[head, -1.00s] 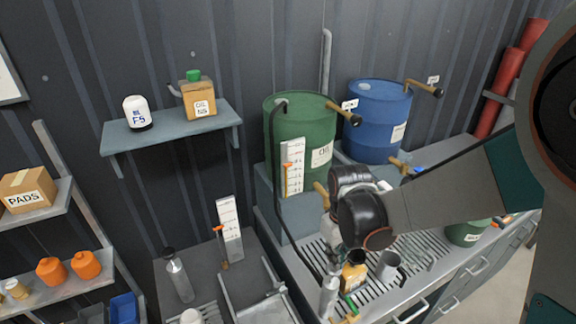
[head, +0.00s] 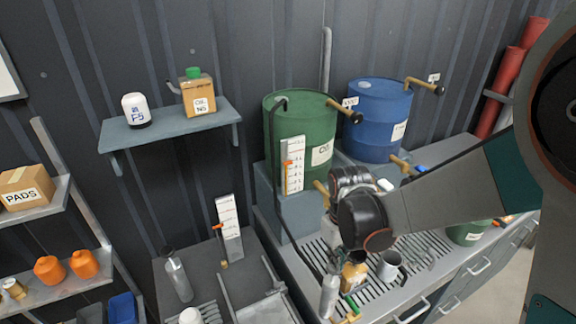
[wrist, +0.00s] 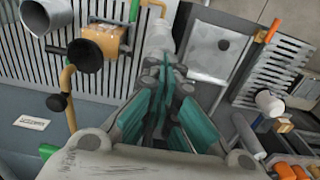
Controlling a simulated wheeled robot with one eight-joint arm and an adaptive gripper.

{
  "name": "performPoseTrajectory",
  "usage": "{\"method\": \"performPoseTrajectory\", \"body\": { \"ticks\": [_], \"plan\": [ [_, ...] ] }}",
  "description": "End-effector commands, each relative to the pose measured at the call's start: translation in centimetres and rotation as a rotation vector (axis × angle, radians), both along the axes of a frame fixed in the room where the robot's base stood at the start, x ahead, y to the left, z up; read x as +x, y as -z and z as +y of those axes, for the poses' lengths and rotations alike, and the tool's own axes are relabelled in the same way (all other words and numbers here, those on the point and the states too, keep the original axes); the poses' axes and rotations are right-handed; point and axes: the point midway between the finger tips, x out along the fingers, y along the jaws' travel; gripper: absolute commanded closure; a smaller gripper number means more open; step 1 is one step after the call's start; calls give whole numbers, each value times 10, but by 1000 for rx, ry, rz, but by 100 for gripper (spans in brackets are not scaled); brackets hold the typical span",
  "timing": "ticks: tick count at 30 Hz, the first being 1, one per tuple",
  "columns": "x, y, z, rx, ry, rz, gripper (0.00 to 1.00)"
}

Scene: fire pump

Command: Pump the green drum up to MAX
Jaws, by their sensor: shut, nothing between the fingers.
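The green drum (head: 318,128) stands on a raised grey stand at the back, with a dark hose down its left side. A brass lever with a black knob (head: 356,118) sticks out near its top, and a brass tap (head: 321,190) sits low at its front. A white scale board (head: 293,165) with an orange marker stands against the drum; its markings are too small to read. My gripper (wrist: 166,78) is shut and empty in the wrist view, with a grey bottle-like object beyond its tips. My wrist hides the fingers in the head view.
A blue drum (head: 379,120) with a similar lever stands to the right. A jug (head: 354,275) and mug (head: 390,264) stand on the slatted bench. A second scale board (head: 229,226) stands on the left bench. A wall shelf (head: 170,129) holds containers.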

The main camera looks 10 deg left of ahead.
Motion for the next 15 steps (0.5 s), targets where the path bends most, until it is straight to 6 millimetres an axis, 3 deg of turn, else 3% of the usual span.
{"method": "performPoseTrajectory", "body": {
  "ticks": [15],
  "plan": [
    [0,20,0,0,0,0,100]
  ]
}}
